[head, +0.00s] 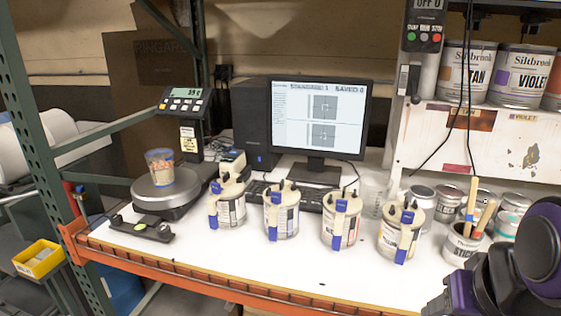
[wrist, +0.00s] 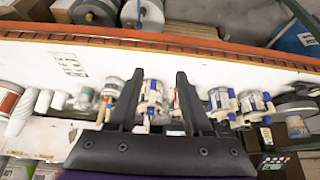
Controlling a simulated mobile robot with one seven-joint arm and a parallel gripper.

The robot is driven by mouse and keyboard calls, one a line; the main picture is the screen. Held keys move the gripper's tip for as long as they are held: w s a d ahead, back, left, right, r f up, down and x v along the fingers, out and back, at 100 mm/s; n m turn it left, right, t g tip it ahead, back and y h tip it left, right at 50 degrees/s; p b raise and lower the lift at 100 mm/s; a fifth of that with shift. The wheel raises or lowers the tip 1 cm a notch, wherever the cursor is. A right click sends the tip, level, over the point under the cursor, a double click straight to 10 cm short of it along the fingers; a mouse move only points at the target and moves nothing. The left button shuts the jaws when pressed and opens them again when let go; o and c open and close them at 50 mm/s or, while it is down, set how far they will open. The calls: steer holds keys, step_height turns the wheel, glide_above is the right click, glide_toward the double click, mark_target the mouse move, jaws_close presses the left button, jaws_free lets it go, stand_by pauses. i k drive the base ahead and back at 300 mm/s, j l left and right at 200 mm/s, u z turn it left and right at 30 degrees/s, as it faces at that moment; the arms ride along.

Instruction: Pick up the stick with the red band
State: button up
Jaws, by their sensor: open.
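A white pot labelled "STICK" (head: 459,247) stands at the right end of the white bench in the head view. Light wooden sticks lean upright in it, a left stick (head: 470,199) and a right stick (head: 486,214). Reddish marks show low on the sticks, but which one carries the red band is too small to tell. In the wrist view a pot with a brown stick (wrist: 102,111) shows just left of the fingers. In the head view my dark arm is at the lower right, beside the pot; the fingertips are not clear there.
Several canisters with blue parts (head: 341,222) stand in a row left of the pot. Small cans (head: 450,204) stand behind it. A monitor (head: 317,117) and a scale (head: 166,187) holding a cup are farther left. An orange beam (head: 240,283) edges the bench.

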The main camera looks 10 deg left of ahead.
mark_target(492, 205)
steer(key=u, duration=0.45)
steer(key=j+u, duration=0.2)
steer(key=u, duration=0.2)
steer(key=k+j+u, duration=0.1)
steer(key=u, duration=0.35)
steer(key=l+z, duration=0.1)
steer(key=z, duration=1.8)
steer(key=i+l+u, duration=0.2)
steer(key=l, duration=0.15)
steer(key=l+u, duration=0.2)
steer(key=l, duration=0.15)
steer(key=i, duration=0.05)
